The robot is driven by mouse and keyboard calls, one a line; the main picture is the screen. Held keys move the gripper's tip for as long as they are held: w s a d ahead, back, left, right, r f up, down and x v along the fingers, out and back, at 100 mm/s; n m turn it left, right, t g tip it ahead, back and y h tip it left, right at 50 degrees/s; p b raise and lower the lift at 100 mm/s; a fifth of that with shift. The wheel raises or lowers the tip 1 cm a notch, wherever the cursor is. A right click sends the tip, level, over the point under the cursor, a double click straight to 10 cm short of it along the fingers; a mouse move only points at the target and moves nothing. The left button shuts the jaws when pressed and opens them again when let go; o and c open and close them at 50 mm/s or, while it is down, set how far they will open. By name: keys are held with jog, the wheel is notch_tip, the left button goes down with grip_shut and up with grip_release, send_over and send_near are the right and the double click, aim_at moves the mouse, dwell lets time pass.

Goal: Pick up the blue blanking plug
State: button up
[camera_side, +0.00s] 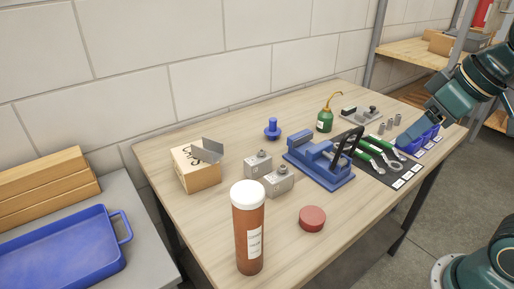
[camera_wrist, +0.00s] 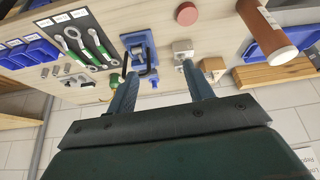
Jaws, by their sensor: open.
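The blue blanking plug (camera_side: 272,129) stands upright on the wooden table, with a wide flange and a round knob, behind the blue vise (camera_side: 320,163). In the wrist view a small blue shape (camera_wrist: 155,84), seemingly the plug, shows between the fingers, beyond the vise (camera_wrist: 139,45). My gripper (camera_wrist: 158,68) is open and empty, its two fingers well apart. In the side view my gripper is at the right end of the table, above the blue bins, far from the plug; its fingertips are hard to make out there.
Grey metal blocks (camera_side: 270,172), a cardboard box (camera_side: 195,170), a green oil can (camera_side: 325,119), a red puck (camera_side: 312,218) and an orange-brown bottle (camera_side: 248,230) stand around. Wrenches (camera_side: 381,156) lie on a dark mat.

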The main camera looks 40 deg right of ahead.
jog(key=w+d+r+n+y, duration=0.1)
jog(key=w+r+n, duration=0.1)
jog(key=w, duration=1)
jog(key=w+d+r+n+y, duration=0.1)
jog(key=w+n, duration=0.1)
jog(key=w, duration=0.9)
jog(key=w+d+f+n+y, duration=0.15)
jog(key=w+d+f, duration=0.25)
jog(key=w, duration=0.5)
jog(key=n+g, duration=0.1)
jog(key=n, duration=0.2)
send_near(275, 119)
jog(key=s+d+r, duration=0.1)
jog(key=d+r, duration=0.1)
jog(key=shift+s+a+y, duration=0.1)
jog(key=shift+a+y, duration=0.15)
jog(key=shift+y, duration=0.1)
jog(key=shift+f, duration=0.15)
jog(key=shift+x, duration=4.25)
